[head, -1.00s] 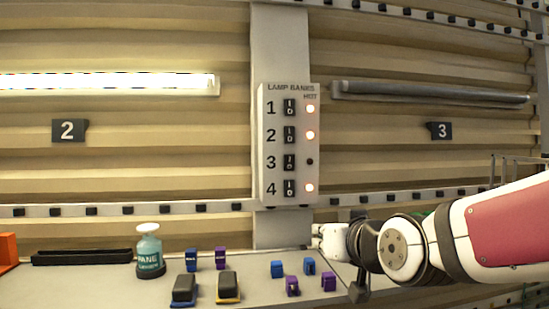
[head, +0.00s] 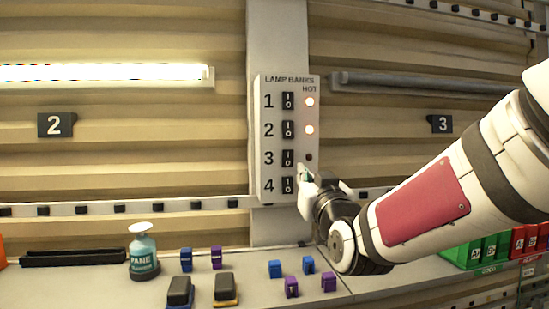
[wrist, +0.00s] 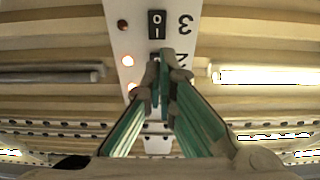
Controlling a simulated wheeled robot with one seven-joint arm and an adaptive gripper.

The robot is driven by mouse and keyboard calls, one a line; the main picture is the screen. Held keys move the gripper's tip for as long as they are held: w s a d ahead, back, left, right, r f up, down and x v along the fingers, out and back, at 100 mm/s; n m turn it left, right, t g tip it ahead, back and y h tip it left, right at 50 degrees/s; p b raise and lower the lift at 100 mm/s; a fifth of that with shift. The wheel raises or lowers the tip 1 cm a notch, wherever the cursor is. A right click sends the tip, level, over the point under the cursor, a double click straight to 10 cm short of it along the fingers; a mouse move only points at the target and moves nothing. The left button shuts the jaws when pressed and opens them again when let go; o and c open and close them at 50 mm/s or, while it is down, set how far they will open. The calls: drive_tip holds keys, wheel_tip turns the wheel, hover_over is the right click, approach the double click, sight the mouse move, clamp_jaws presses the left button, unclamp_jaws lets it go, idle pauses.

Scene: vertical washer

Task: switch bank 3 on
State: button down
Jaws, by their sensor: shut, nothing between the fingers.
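The white LAMP BANKS panel (head: 270,192) is on a post, with black rocker switches numbered 1 to 4. The bank 3 switch (head: 288,158) has a dark indicator (head: 308,157) beside it; indicators 1 and 2 glow, and the bank 4 indicator is hidden behind my gripper. My gripper (head: 303,172) is shut and empty, in front of the panel's lower right edge. In the wrist view the panel appears upside down: the bank 3 switch (wrist: 157,24) is clear above my fingertips (wrist: 166,66), which overlap the bank 2 switch. Contact with the panel cannot be told.
Lamp tube 2 (head: 110,74) is lit; the tube above sign 3 (head: 420,86) is dark. The bench below holds a PANE bottle (head: 143,255), blue and purple blocks, and two black-topped pads. Green bins (head: 480,250) stand at right. A rail (head: 130,207) crosses behind.

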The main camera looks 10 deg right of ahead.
sight(287, 150)
drive_tip(key=w, duration=0.4)
drive_tip(key=w+r, duration=0.1)
drive_tip(key=w, duration=0.4)
drive_tip(key=w+r, duration=0.1)
drive_tip(key=w, duration=0.3)
drive_tip(key=shift+w+r, duration=0.25)
drive_tip(key=shift+w, duration=0.1)
drive_tip(key=shift+w+r+g, duration=0.3)
drive_tip(key=shift+r+g, duration=0.15)
drive_tip(key=shift+g, duration=0.25)
drive_tip(key=shift+w+r+g+b, duration=0.25)
drive_tip(key=shift+r+g+b, duration=0.05)
drive_tip(key=shift+g, duration=0.5)
